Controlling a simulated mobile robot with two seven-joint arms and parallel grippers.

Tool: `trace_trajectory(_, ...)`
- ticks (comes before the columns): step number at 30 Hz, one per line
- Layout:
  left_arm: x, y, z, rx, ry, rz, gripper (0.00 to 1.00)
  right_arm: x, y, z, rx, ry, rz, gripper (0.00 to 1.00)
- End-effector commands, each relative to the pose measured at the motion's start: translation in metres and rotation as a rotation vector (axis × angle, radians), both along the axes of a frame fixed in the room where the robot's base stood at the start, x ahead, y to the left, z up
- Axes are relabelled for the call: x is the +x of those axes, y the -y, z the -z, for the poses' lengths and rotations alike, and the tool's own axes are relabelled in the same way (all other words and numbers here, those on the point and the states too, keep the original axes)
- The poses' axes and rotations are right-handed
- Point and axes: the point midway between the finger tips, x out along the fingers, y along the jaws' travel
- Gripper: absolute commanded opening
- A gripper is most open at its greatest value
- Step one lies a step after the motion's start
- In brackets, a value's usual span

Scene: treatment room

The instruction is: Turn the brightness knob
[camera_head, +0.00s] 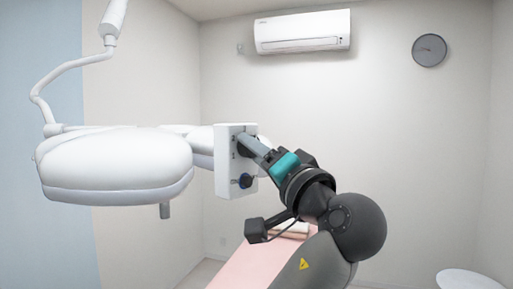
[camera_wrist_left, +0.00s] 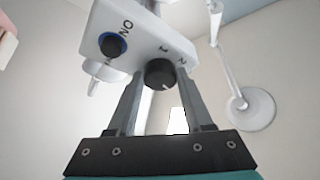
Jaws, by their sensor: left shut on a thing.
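A white control box (camera_head: 229,160) sits at the right end of the white surgical lamp (camera_head: 115,162). The brightness knob (camera_wrist_left: 160,74) is black with a light pointer line and has small numbers beside it on the box. My left gripper (camera_head: 245,145) reaches the upper part of the box face and mostly hides this knob in the head view. In the left wrist view its two grey fingers stand either side of the knob, shut on it. A second dark knob with a blue ring (camera_wrist_left: 112,45), marked ON, is beside it; it also shows lower on the box in the head view (camera_head: 245,181).
The lamp hangs from a white jointed arm (camera_head: 70,67) at the left. A pink-covered bed (camera_head: 249,262) with folded cloths is below my arm. A white round seat (camera_head: 469,280) is at the lower right. An air conditioner and a clock are high on the walls.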

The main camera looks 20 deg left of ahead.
Motion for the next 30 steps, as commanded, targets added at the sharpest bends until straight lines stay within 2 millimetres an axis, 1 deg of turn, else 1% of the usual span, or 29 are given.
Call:
trace_trajectory(1,0.000,0.000,-0.003,0.016,-0.041,0.004,0.00,0.000,0.000,-0.008,0.000,0.000,0.000,0.00)
trace_trajectory(9,-0.001,0.000,-0.008,0.133,-0.269,0.005,0.00,0.000,0.000,-0.039,-0.001,0.000,0.001,0.00)
trace_trajectory(15,-0.002,0.000,-0.008,0.211,-0.420,0.005,0.00,0.000,0.001,-0.057,-0.001,0.000,0.001,0.00)
trace_trajectory(24,-0.002,-0.001,-0.008,0.295,-0.580,0.002,0.00,0.000,0.001,-0.063,-0.001,0.000,0.001,0.00)
trace_trajectory(30,-0.002,0.000,-0.008,0.324,-0.635,0.002,0.00,0.000,0.001,-0.064,-0.001,0.000,0.001,0.00)
